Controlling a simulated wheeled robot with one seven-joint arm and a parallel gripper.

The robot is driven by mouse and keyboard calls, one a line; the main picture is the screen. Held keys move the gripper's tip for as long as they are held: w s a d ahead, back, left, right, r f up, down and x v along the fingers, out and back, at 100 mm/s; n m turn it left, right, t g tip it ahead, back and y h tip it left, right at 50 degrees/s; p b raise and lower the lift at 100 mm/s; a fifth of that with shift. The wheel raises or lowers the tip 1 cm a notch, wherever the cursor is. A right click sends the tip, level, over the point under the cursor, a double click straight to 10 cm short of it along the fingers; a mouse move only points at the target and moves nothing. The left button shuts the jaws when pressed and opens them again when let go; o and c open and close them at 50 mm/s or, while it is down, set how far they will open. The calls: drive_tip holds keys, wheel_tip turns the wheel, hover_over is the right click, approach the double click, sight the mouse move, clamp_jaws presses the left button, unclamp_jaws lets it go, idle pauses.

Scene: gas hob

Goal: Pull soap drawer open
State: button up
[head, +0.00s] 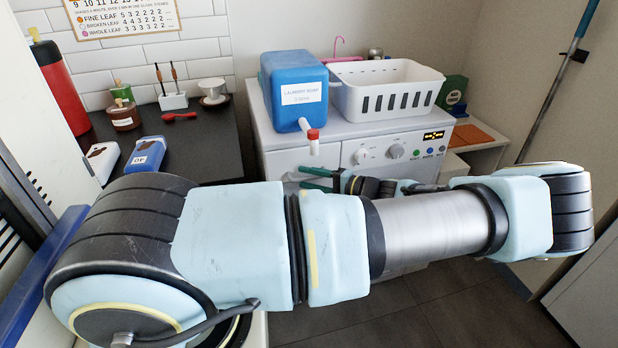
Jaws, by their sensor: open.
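The soap drawer (288,160) is the pale front panel at the upper left of the white washing machine (325,131). It looks flush with the machine's front, but its lower part is hidden behind my gripper and arm. My gripper (305,179) has green fingers that stand apart, pointing left, just in front of the drawer's lower part. I see nothing held between them. I cannot tell whether a finger touches the drawer or its handle.
A blue laundry soap container (287,85) stands on the machine, its red-capped spout (312,134) hanging over the front edge above the drawer. A white basket (388,88) is beside it. A dark counter (205,140) is at left. Grey floor (455,300) is clear at lower right.

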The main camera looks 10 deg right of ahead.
clamp_jaws()
idle(1.4)
